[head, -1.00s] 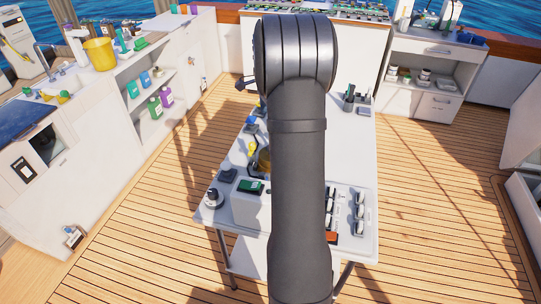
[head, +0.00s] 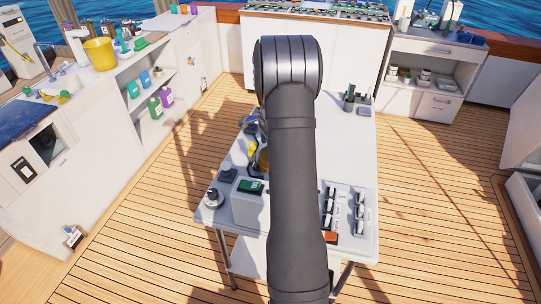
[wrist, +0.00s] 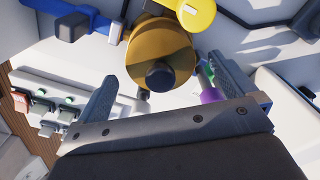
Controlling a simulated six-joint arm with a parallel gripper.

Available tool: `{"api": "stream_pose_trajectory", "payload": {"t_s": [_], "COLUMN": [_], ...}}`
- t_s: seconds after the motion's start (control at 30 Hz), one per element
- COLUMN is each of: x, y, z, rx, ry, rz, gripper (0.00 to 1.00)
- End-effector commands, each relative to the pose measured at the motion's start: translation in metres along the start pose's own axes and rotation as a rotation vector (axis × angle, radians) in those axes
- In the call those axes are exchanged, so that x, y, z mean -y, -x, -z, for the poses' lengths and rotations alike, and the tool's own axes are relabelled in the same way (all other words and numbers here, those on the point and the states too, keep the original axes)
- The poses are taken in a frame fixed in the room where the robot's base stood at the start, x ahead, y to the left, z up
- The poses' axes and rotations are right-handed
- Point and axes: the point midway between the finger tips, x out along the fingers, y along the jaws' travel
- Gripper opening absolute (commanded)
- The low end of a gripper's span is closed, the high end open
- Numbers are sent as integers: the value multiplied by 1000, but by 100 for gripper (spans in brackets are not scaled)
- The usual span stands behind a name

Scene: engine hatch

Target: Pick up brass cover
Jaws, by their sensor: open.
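The brass cover (wrist: 158,45) is a round golden-brown piece with a dark knob (wrist: 161,76) on it, in the upper middle of the wrist view. In the head view, only a sliver of the brass cover (head: 263,161) shows at the left edge of my arm. My gripper (wrist: 161,74) is open, with one finger on each side of the knob in the wrist picture. Nothing is seen gripped, and I cannot tell how far the fingertips are from the cover. My arm hides the gripper in the head view.
A yellow round knob (wrist: 198,14) and a blue handle (wrist: 75,26) sit close to the cover. A purple part (wrist: 210,95) shows beside the right finger. The white table (head: 350,150) has a bare stretch right of my arm, with switches (head: 344,208) nearer.

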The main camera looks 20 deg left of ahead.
Motion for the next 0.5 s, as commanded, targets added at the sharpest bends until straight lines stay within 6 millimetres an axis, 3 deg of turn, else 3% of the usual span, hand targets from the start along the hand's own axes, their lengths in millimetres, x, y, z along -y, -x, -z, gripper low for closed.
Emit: {"api": "stream_pose_trajectory", "payload": {"t_s": [0.2,0.4,0.5], "x": [0,0,0], "y": [-30,-31,-31], "z": [0,1,1], "rx": [1,0,0], "ry": [0,0,0], "rz": [-2,0,0], "gripper": [100,100,82]}}
